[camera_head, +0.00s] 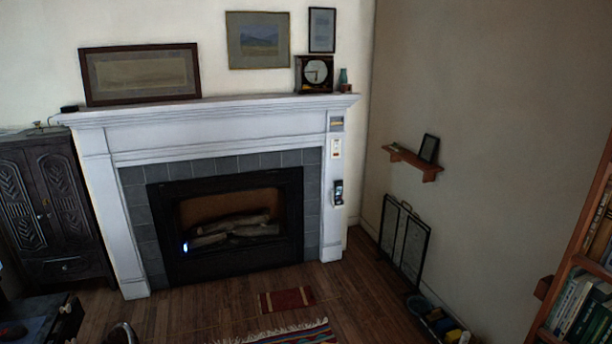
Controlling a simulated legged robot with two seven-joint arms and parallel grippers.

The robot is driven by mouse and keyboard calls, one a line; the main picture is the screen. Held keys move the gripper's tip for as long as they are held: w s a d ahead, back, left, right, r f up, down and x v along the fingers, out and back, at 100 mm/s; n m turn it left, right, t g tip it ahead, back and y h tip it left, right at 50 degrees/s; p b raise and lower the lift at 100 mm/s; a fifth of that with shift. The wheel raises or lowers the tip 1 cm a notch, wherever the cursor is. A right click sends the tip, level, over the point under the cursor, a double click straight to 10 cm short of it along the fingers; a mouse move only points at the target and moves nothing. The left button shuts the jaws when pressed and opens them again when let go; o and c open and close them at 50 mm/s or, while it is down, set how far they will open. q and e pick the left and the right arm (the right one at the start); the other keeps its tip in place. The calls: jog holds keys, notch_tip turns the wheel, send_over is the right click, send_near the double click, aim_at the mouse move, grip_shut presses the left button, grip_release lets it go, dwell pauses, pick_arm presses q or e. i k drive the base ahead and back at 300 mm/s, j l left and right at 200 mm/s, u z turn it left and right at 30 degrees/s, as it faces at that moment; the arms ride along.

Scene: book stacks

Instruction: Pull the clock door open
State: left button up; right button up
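A small dark box-shaped clock (315,74) with a round pale face stands upright near the right end of the white mantel shelf (215,103). Its front faces the room. The clock is small in the picture, and I cannot make out the edge of its door or tell whether the door is shut. Neither my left gripper nor my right gripper can be made out in this view. Nothing touches the clock's front.
A teal bottle (343,78) stands right of the clock. Below is the fireplace (230,222); a rug (290,334) and a small red mat (286,299) lie on the floor. A folding screen (404,240) leans right. A dark cabinet (52,205) stands left, a bookcase (575,290) right.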

aim_at(332, 67)
jog(key=i, duration=2.8)
